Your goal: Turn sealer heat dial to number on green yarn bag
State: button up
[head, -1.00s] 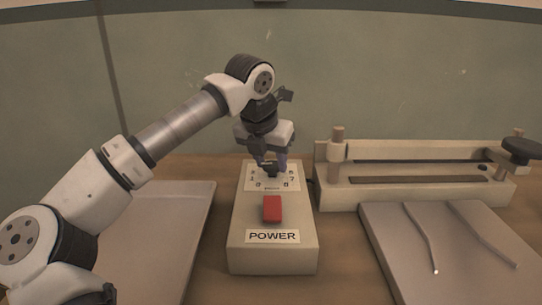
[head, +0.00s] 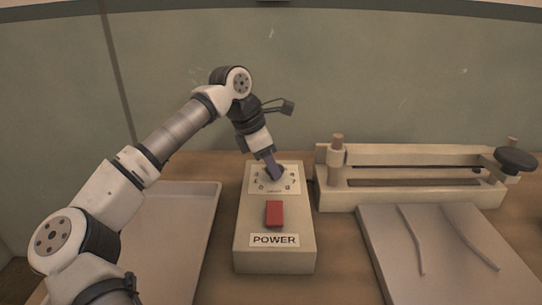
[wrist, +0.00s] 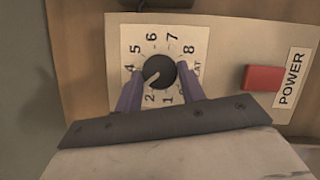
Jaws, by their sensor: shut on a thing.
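The black round heat dial (wrist: 160,66) sits on a white number plate (wrist: 201,37) on the beige control box (head: 274,256). My gripper (wrist: 160,72) is shut on the dial, with a purple finger on either side. It also shows in the head view (head: 275,174), tilted down onto the plate and mostly covering the dial. In the wrist view the dial's pale pointer line aims lower left, between the 2 and the 4; a finger hides the spot between them. The numbers 1, 2 and 4 to 8 can be read. No bag with green yarn is visible.
A red power switch (head: 274,213) lies just in front of the dial, above the POWER label (head: 274,240). The bar sealer (head: 412,197) stands to the right, behind a grey pad (head: 392,246) with two strips. An empty tray (head: 203,210) lies left.

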jog(key=shift+r+m+g+p, duration=0.1)
jog(key=shift+m+g+p, duration=0.25)
jog(key=shift+m, duration=0.25)
jog(key=o, duration=0.9)
jog(key=shift+o, duration=0.2)
jog(key=v, duration=1.3)
jog(key=shift+a+r, duration=0.25)
jog(key=shift+r, duration=0.1)
jog(key=shift+f, duration=0.1)
